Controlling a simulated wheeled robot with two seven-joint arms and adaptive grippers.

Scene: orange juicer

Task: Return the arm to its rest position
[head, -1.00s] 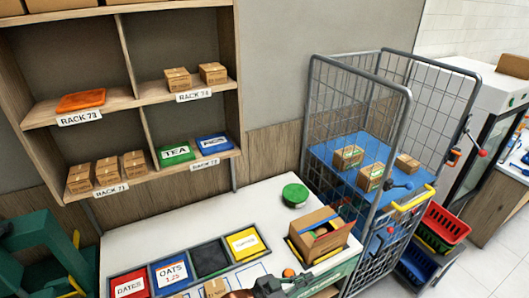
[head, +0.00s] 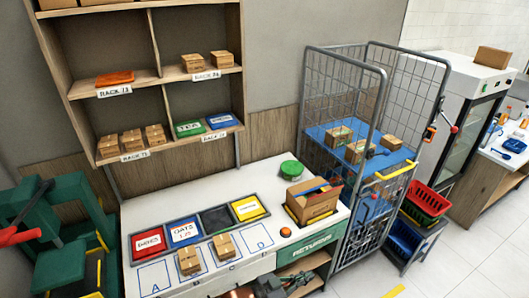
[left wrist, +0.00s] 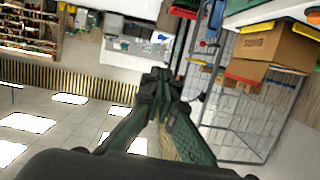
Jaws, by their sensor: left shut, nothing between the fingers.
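My left gripper (head: 272,285) shows at the bottom edge of the head view, low in front of the counter and partly cut off. In the left wrist view its green and dark fingers (left wrist: 160,80) are together with nothing between them. They point over the tiled floor, apart from the counter and the wire cage cart. My right gripper is not in view.
Floor at the lower right is mostly clear.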

